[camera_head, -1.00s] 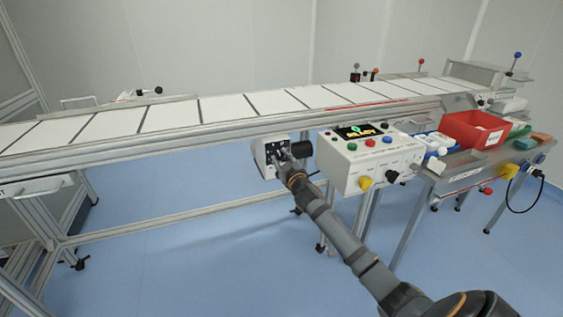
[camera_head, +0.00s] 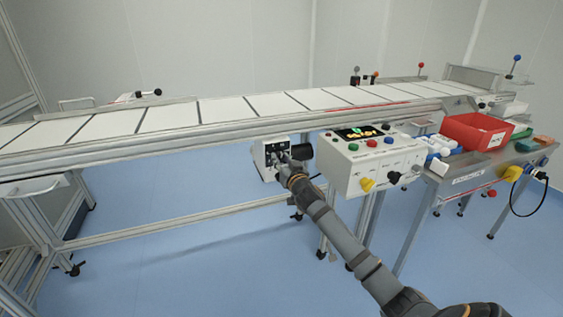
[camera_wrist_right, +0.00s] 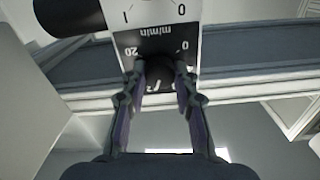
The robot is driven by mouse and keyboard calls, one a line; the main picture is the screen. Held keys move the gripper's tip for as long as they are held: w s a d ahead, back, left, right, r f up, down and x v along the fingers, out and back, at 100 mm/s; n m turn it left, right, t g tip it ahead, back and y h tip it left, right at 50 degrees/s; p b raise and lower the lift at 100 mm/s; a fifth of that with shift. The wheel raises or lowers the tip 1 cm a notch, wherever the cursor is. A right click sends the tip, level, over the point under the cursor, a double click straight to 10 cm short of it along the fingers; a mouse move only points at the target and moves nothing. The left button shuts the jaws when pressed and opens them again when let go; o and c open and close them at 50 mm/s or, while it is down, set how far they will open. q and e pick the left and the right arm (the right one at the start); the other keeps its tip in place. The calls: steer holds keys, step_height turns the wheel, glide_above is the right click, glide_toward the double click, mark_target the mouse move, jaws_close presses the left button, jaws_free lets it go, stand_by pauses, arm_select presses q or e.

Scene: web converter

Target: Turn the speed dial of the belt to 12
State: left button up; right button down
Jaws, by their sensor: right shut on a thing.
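The speed dial (camera_wrist_right: 160,76) is a round black knob on a small white control box (camera_head: 261,156) mounted under the belt's front rail. In the right wrist view its black scale plate (camera_wrist_right: 130,43) reads "m/min" with 0 and 20 at its ends, seen upside down. My right gripper (camera_wrist_right: 160,92) is shut on the dial, one finger on each side. The fingers and the knob hide the pointer and most of the scale, so the setting cannot be read. My right gripper also shows at the box in the head view (camera_head: 284,160). My left gripper is out of view.
A black cylinder (camera_head: 301,152) sticks out right of the dial. A larger white control box (camera_head: 350,172) with coloured buttons and a lit display stands close on the right. The conveyor belt (camera_head: 215,112) runs above. A red bin (camera_head: 462,133) is at right. Floor at left is free.

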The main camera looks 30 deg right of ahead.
steer(key=shift+f, duration=0.25)
stand_by(0.3)
steer(key=c, duration=1.3)
jaws_free()
steer(key=shift+o, duration=1.4)
steer(key=shift+r, duration=0.15)
steer(key=shift+s, duration=0.15)
steer(key=v, duration=1.2)
